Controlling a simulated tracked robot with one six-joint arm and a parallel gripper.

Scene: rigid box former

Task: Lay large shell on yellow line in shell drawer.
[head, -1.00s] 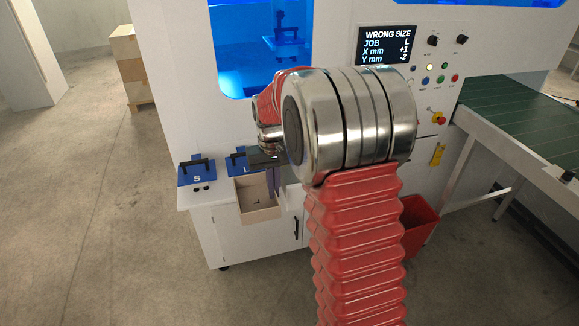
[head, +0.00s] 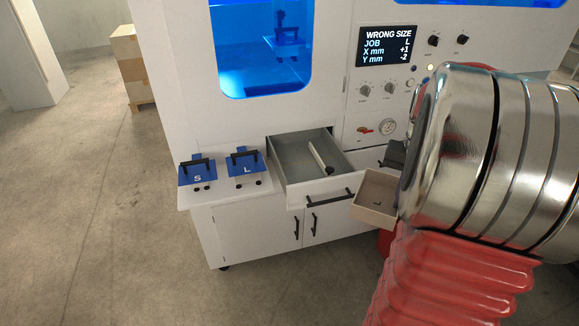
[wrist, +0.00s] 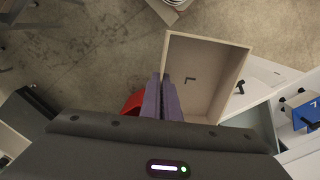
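The large shell is an open beige box (head: 370,213) with a small dark L-shaped mark on its inside floor; it also shows in the wrist view (wrist: 212,88). My gripper (wrist: 164,82) has its purple fingers closed on one side wall of the shell, holding it up in the air. In the head view the fingers are hidden by my arm. The shell drawer (head: 288,172) stands open in the white machine, left of the held shell. Its grey interior holds a pale bar (head: 319,157) with a dark end. I see no yellow line in either view.
Blue plates with black handles, marked S (head: 197,172) and L (head: 245,165), stand on the white ledge left of the drawer. A red bin (wrist: 133,103) is partly hidden. The screen (head: 387,46) reads WRONG SIZE, JOB L, X +1, Y -2.

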